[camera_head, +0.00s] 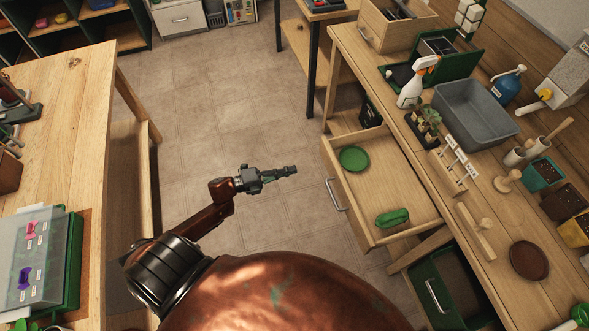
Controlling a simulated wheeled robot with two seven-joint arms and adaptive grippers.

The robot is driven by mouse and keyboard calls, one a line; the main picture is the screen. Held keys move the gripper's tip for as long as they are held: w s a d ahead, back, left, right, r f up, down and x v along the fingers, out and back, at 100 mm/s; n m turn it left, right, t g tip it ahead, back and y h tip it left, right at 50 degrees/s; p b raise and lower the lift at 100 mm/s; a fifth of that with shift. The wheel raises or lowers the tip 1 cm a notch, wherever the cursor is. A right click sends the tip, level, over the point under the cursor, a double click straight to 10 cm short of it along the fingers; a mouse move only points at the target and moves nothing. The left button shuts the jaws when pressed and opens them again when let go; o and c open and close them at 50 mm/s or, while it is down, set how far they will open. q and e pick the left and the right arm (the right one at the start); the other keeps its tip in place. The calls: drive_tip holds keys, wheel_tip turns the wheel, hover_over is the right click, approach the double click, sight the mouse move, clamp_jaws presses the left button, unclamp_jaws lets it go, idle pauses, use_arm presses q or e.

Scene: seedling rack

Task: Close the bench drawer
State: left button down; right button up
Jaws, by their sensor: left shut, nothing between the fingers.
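The bench drawer (409,181) is pulled out from the right-hand wooden bench, toward the middle of the floor. It holds a round green dish (354,159) and a green oblong item (392,218). Its metal handle (335,195) is on the front panel facing left. My left gripper (292,170) is shut and empty. It appears over the open floor, left of the drawer front and apart from the handle. My right gripper is not in view.
The right bench (455,213) carries a spray bottle (413,85), a grey tub (473,113), seedlings and several pots. Another wooden table (62,130) stands left. Tiled floor between is clear.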

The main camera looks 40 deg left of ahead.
sight(327, 161)
use_arm(q)
drive_tip(key=x, duration=1.1)
drive_tip(key=shift+w+d, duration=0.25)
